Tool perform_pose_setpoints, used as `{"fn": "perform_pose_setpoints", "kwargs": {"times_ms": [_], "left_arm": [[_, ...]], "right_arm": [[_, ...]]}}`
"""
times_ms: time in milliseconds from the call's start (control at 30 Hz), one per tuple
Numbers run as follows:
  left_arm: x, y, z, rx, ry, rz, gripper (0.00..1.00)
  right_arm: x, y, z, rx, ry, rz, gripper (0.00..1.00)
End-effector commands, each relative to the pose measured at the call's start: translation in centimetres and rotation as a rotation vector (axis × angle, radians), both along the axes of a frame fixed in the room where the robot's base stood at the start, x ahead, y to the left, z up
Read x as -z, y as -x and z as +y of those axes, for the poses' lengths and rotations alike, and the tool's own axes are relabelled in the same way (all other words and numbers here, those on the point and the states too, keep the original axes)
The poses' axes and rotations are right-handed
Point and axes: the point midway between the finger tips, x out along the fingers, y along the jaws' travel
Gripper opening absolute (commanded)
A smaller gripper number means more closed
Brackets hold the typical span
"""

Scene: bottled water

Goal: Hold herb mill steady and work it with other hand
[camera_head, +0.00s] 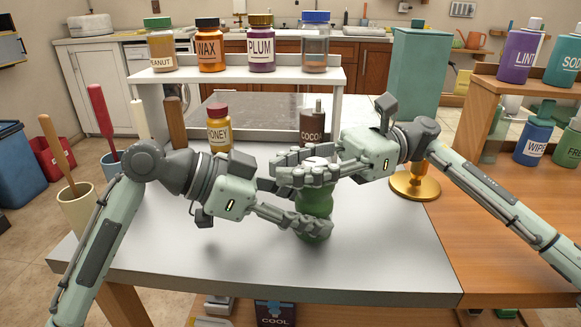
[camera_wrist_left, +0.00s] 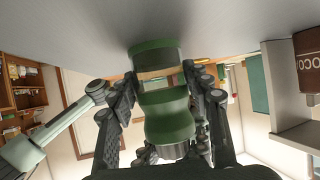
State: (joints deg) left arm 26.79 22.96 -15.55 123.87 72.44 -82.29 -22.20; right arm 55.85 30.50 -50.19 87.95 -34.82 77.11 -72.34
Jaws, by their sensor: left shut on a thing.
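The green herb mill (camera_head: 314,203) stands upright on the white table near its front. My right gripper (camera_head: 287,171) reaches in from the right, around the mill's pale top. Its fingers partly hide that top, and whether they grip it is unclear.
Behind the grippers stand a honey jar (camera_head: 219,130) and a cocoa bottle (camera_head: 312,126). A white shelf (camera_head: 235,78) carries several jars. A gold stand (camera_head: 414,186) is at the right. Utensil holders (camera_head: 78,208) stand at the left. The front right of the table is clear.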

Motion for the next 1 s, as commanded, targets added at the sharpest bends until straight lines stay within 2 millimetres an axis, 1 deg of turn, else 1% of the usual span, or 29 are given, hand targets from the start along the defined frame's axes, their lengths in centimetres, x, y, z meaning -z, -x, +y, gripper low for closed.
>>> {"fn": "perform_pose_setpoints", "kwargs": {"times_ms": [33, 133, 433, 567, 667, 1000], "left_arm": [[0.0, 0.0, 0.0, 0.0, -0.001, 0.002, 0.23], [0.0, 0.0, 0.0, 0.0, -0.001, 0.002, 0.23], [0.0, 0.0, 0.0, -0.001, -0.001, 0.001, 0.23], [0.0, 0.0, 0.1, -0.001, -0.001, 0.001, 0.23], [0.0, 0.0, 0.1, -0.001, -0.001, 0.001, 0.23], [0.0, -0.1, 0.1, -0.002, -0.001, 0.0, 0.23]], "right_arm": [[0.0, 0.0, 0.0, 0.0, 0.0, 0.0, 0.39], [0.0, 0.0, 0.0, 0.0, 0.0, 0.0, 0.51], [0.1, 0.0, 0.0, 0.004, 0.001, 0.0, 0.51], [0.1, -0.1, 0.0, 0.042, 0.003, 0.0, 0.51], [0.2, -0.3, 0.0, 0.112, 0.005, 0.0, 0.51], [0.1, -1.4, 0.3, 0.435, 0.009, -0.004, 0.51]]}}
